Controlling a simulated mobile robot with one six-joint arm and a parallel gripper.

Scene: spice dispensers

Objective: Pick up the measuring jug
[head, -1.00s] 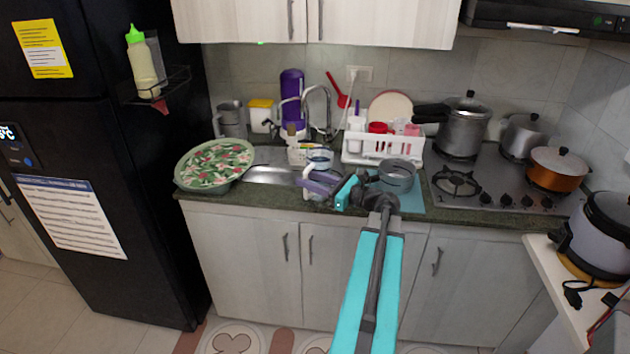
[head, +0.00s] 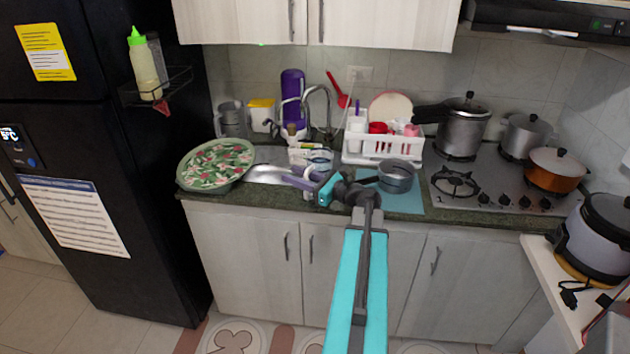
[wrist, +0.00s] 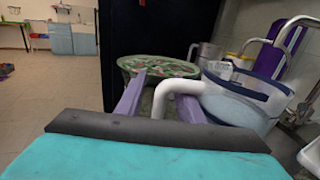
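The measuring jug is clear with a blue rim and a white handle. It stands near the front edge of the counter by the sink, in the head view (head: 320,158) and at the right of the wrist view (wrist: 245,98). My gripper (head: 300,181) has purple fingers and is at the jug's handle. In the wrist view my gripper (wrist: 160,86) is open, with the white handle (wrist: 180,88) showing between its fingers. I cannot tell whether either finger touches it. The jug's lower part is partly hidden in the head view by my gripper.
A floral tray (head: 214,165) lies left of the sink (head: 268,174). A white dish rack (head: 385,152) stands behind a grey pot (head: 396,177) on a blue mat (head: 405,203). The black fridge (head: 100,190) is at the left.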

